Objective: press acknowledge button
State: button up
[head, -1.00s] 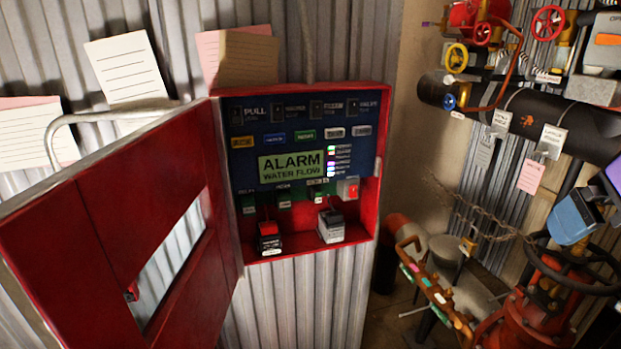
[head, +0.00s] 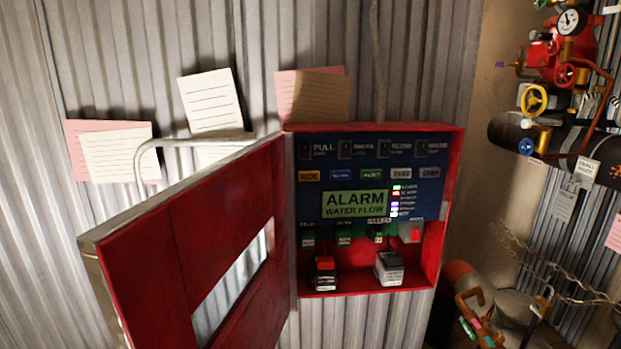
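A red alarm panel box (head: 452,190) hangs on the corrugated wall, with its red door (head: 185,235) swung open to the left. Inside is a dark blue face with a green display (head: 356,204) reading ALARM WATER FLOW. A row of coloured label buttons lies above the display: an orange one (head: 308,176), a blue one (head: 340,175), a green one (head: 371,174) and two grey ones. Their lettering is too small to read surely, so I cannot tell which is acknowledge. My gripper is not in view.
The open door juts out in front of the wall at left. Two batteries, one red-topped (head: 325,272) and one grey (head: 389,268), sit in the box bottom. Paper notes (head: 212,102) are on the wall. Pipes with valve handwheels (head: 534,99) and a chain (head: 560,285) stand at right.

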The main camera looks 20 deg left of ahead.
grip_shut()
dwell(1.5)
